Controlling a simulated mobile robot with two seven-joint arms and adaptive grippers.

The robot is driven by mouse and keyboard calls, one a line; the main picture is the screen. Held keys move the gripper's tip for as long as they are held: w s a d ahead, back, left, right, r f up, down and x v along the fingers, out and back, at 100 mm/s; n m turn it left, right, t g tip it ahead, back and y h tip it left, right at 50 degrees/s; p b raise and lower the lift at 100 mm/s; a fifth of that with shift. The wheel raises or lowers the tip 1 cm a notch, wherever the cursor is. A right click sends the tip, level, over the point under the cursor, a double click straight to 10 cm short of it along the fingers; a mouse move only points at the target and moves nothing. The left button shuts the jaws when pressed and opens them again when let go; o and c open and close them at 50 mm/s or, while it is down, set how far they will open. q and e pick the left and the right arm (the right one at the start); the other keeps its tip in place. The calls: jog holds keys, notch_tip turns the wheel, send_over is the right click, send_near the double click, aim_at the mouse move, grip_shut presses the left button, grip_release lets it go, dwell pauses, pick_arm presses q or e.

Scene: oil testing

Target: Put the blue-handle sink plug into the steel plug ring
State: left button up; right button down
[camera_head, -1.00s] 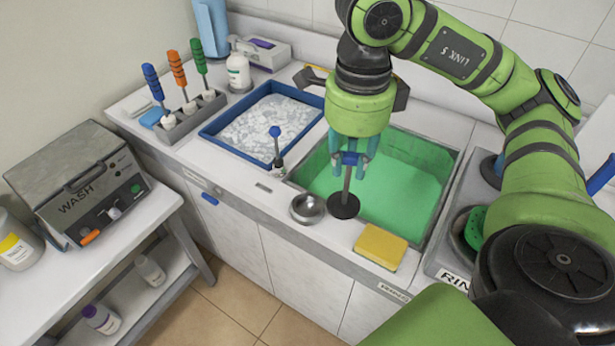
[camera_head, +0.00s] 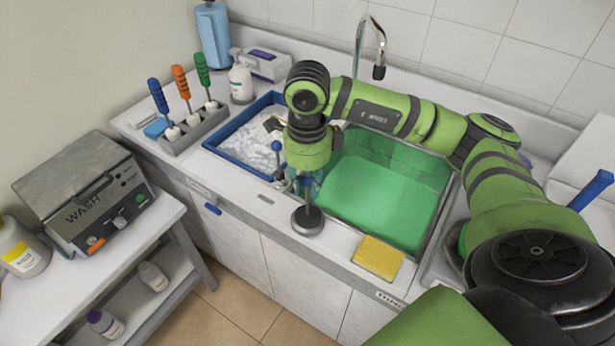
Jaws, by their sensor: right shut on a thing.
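My right gripper (camera_head: 306,186) comes down from above and is shut on the upper part of the sink plug. The plug's dark stem points downward, about upright, to a round dark disc (camera_head: 307,216). Its blue handle is mostly hidden between the fingers. The steel plug ring (camera_head: 308,233) is on the white counter at the sink's front left corner. The disc is over the ring and hides most of it; only a grey rim shows below. I cannot tell whether the disc is seated or just above. My left gripper is not in view.
The sink with green water (camera_head: 385,200) is just right of the plug. A yellow sponge (camera_head: 378,257) lies on the front counter. A blue-framed basin (camera_head: 228,158) and a blue-knobbed lever (camera_head: 277,148) stand close behind on the left.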

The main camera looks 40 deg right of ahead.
jog(key=shift+f, duration=0.15)
jog(key=c, duration=1)
grip_release()
jog(key=shift+c, duration=0.2)
jog(key=shift+r, duration=0.35)
notch_tip(320, 180, up, 4)
jog(key=shift+w+r+b, duration=0.1)
jog(key=shift+r+b, duration=0.1)
jog(key=shift+b, duration=0.85)
notch_tip(320, 180, up, 7)
jog(key=shift+r+p, duration=0.15)
jog(key=shift+p, duration=0.15)
